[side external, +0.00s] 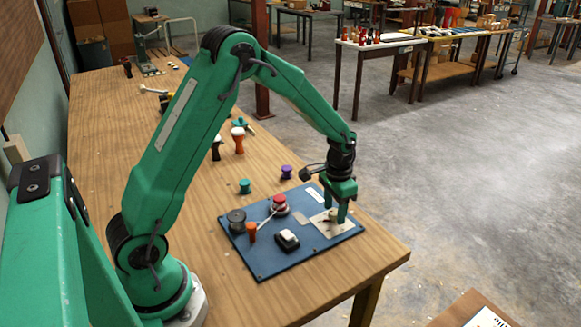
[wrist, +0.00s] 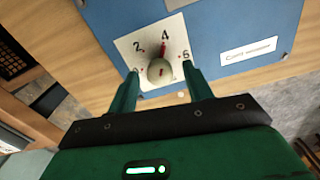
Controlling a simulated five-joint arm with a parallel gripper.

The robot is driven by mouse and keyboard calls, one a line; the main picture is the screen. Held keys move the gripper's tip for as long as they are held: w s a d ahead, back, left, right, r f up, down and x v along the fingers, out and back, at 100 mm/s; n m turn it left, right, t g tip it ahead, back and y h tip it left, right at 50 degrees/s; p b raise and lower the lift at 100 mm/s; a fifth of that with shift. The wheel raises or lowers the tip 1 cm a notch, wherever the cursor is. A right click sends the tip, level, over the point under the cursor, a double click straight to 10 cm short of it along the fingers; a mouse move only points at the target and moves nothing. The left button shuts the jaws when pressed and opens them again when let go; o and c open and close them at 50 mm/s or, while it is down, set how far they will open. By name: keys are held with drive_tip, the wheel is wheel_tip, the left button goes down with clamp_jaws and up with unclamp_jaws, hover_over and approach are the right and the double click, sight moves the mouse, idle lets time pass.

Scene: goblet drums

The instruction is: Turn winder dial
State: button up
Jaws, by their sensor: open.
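The winder dial is a pale round knob (wrist: 160,71) with a red pointer, on a square white plate (wrist: 125,45) marked with numbers. In the wrist view the red pointer is at the 4. In the side view the plate (side external: 327,230) lies at the right part of the blue board (side external: 290,262). My gripper (wrist: 161,74) is open, with one green finger on each side of the knob. Whether the fingers touch the knob I cannot tell. In the side view my gripper (side external: 335,209) points down over the plate and partly hides the knob.
The blue board also bears a red-topped round part (side external: 279,202), a black spool (side external: 236,218), an orange handle (side external: 251,231) and a black-and-white switch (side external: 287,240). A purple spool (side external: 286,172) and a teal spool (side external: 245,186) stand behind. The table's right corner is clear.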

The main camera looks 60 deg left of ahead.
sight(333, 213)
drive_tip(key=shift+r, duration=3.85)
drive_tip(key=shift+r, duration=0.15)
drive_tip(key=s+d+r+t, duration=0.2)
drive_tip(key=s+r+t, duration=0.1)
drive_tip(key=s+r, duration=0.85)
drive_tip(key=s+d+r+n+t, duration=0.1)
drive_tip(key=s+r+t, duration=0.1)
drive_tip(key=s, duration=1)
drive_tip(key=shift+d+t, duration=0.25)
drive_tip(key=shift+t, duration=0.05)
